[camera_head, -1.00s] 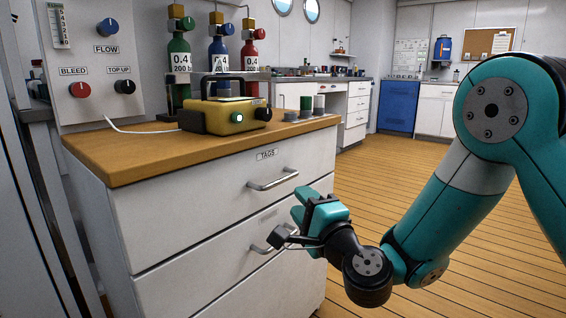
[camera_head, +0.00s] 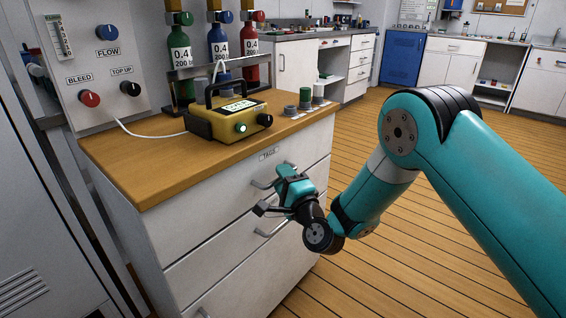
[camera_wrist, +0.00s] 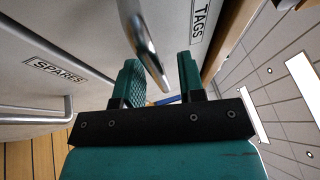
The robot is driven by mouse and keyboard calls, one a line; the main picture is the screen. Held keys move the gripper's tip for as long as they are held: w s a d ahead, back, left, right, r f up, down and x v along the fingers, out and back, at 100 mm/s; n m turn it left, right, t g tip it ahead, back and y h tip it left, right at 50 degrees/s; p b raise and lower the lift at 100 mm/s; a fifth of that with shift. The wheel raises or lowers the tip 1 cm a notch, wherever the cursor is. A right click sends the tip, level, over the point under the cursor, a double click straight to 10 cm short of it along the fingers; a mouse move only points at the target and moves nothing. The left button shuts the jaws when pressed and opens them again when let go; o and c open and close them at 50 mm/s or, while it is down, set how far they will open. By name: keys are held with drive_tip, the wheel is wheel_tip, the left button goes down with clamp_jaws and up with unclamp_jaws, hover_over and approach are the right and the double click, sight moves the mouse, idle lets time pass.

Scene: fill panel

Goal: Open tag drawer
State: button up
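The tag drawer (camera_head: 205,205) is the top drawer of the white cabinet and is closed, under a TAGS label (camera_head: 269,154). Its metal bar handle (camera_head: 260,184) is partly hidden behind my gripper (camera_head: 283,178). In the wrist view my gripper (camera_wrist: 160,70) is open, with one teal finger on each side of the handle (camera_wrist: 143,42). The bar runs between the fingers, and I see no finger closed on it. The TAGS label (camera_wrist: 200,18) shows at the upper right there.
The SPARES drawer label (camera_wrist: 58,70) marks the drawer below, whose handle (camera_head: 272,229) is just under my gripper. A yellow device (camera_head: 228,121) and small cylinders stand on the wooden top (camera_head: 150,178). Open plank floor (camera_head: 375,260) lies to the right.

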drive_tip(key=shift+w+a+p, duration=0.15)
drive_tip(key=shift+w+p, duration=0.05)
drive_tip(key=shift+p, duration=0.25)
clamp_jaws()
drive_tip(key=shift+f, duration=0.15)
